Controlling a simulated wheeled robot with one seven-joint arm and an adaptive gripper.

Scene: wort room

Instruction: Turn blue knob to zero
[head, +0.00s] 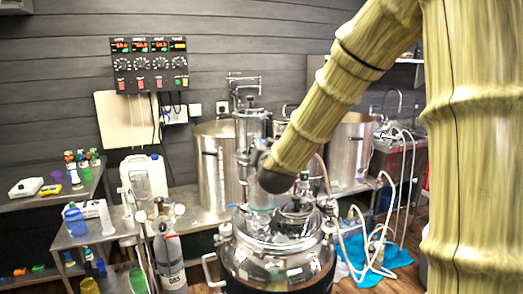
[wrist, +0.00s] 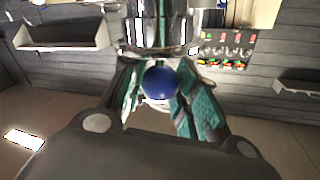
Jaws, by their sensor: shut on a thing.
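The round blue knob (wrist: 160,82) is in the middle of the wrist view, in front of a shiny metal fitting (wrist: 155,35). My gripper (wrist: 161,92) is shut on it, with a teal-padded finger on each side. No pointer or zero mark is visible on the knob. In the head view the end of my arm reaches the metal and glass column above the round steel kettle (head: 275,262). There the arm's dark end covers the area, and I cannot make out the knob.
A control panel (head: 150,65) with dials and red displays hangs on the back wall. Steel pots (head: 213,165) stand behind the column. A bench (head: 90,232) with bottles and a white jug (head: 145,178) is on the left. Hoses (head: 350,225) hang to the right.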

